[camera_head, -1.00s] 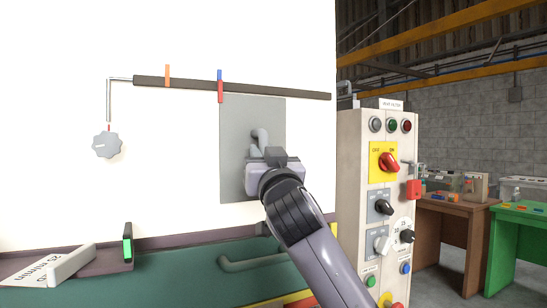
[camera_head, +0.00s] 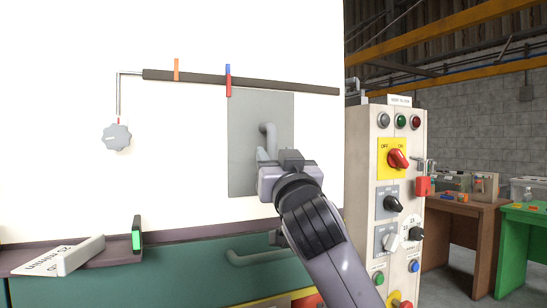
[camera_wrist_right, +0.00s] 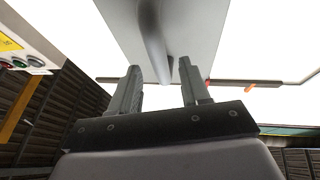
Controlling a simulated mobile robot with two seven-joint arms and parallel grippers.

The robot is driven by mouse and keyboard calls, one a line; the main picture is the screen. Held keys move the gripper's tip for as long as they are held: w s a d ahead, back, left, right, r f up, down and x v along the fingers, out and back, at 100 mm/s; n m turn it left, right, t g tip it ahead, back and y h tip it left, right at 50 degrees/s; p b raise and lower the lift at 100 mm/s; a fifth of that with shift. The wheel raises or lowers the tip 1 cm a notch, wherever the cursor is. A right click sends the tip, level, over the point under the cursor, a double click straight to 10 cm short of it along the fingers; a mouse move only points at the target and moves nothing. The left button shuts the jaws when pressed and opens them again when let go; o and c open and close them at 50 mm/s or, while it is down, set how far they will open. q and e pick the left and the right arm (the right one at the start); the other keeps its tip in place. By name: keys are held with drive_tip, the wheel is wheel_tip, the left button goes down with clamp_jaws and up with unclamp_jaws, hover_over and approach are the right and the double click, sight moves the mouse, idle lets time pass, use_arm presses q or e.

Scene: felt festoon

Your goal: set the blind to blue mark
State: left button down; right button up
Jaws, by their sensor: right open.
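A grey panel (camera_head: 242,120) hangs flat against the white wall under a dark rail (camera_head: 200,79). A red pointer (camera_head: 229,88) at the panel's upper left corner lines up with the blue mark (camera_head: 227,70) on the rail. An orange mark (camera_head: 177,69) stands further left. The panel carries a bent grey handle (camera_head: 267,130), whose lower part my right gripper hides. My right gripper (camera_head: 277,156) is open at the handle. In the right wrist view its fingers (camera_wrist_right: 160,72) stand apart with the handle (camera_wrist_right: 152,40) showing between them; contact cannot be told. My left gripper is out of view.
A grey knob (camera_head: 117,136) hangs from a bent rod at the rail's left end. A control cabinet (camera_head: 363,170) with switches and a red padlock (camera_head: 424,186) stands to the right. Below are a dark ledge (camera_head: 190,236) with a white sign block (camera_head: 70,256) and a green drawer front (camera_head: 190,265).

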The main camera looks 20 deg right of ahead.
sight(274, 153)
drive_tip(key=shift+b+v, duration=0.35)
drive_tip(key=shift+v, duration=1.3)
drive_tip(key=shift+f, duration=0.1)
drive_tip(key=s+d+f+n+g+y, duration=0.1)
drive_tip(key=s+f+g, duration=0.15)
drive_tip(key=f, duration=0.95)
drive_tip(key=s+f+g, duration=0.1)
drive_tip(key=f+g, duration=0.3)
drive_tip(key=f, duration=0.7)
drive_tip(key=s+d+f+n+g+y, duration=0.1)
drive_tip(key=s+f+g, duration=0.15)
drive_tip(key=f, duration=0.95)
drive_tip(key=s+f+n+g+y, duration=0.1)
drive_tip(key=s+f+g, duration=0.4)
drive_tip(key=s+f, duration=0.7)
drive_tip(key=s+f+g, duration=0.5)
drive_tip(key=s+f, duration=0.3)
drive_tip(key=s, duration=0.8)
drive_tip(key=w+a+f+t+y, duration=0.2)
drive_tip(key=w+f+t, duration=0.5)
drive_tip(key=f, duration=0.1)
drive_tip(key=shift+w+f+n+p, duration=0.25)
drive_tip(key=shift+f+n+p, duration=0.05)
drive_tip(key=shift+n+p, duration=0.1)
